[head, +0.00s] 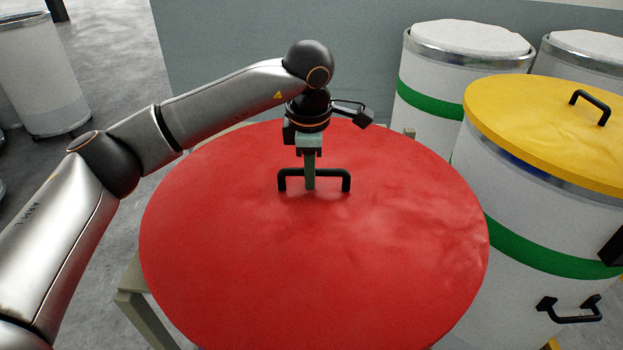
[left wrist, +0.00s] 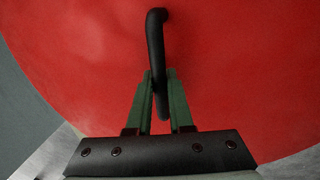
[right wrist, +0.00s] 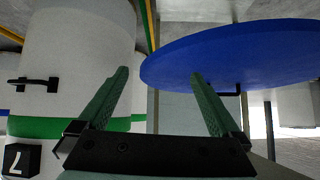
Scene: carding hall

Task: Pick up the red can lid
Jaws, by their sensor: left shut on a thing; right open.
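The red can lid (head: 220,235) is a large red disc, and it also fills most of the left wrist view (left wrist: 80,75). A black bar handle (head: 345,178) stands on it. My left gripper (head: 309,180) is shut on the middle of this handle from above. In the left wrist view its green fingers (left wrist: 160,85) sit on both sides of the black handle (left wrist: 155,40). I cannot tell whether the lid rests on its support or is lifted. My right gripper (right wrist: 160,75) is open with nothing between its fingers, and it is out of the head view.
A beige frame (head: 135,300) shows under the lid's left edge. A white can with a yellow lid (head: 535,125) stands close at right, other white cans (head: 435,75) behind. In the right wrist view a blue disc (right wrist: 230,55) lies just beyond the fingers. Floor at left is open.

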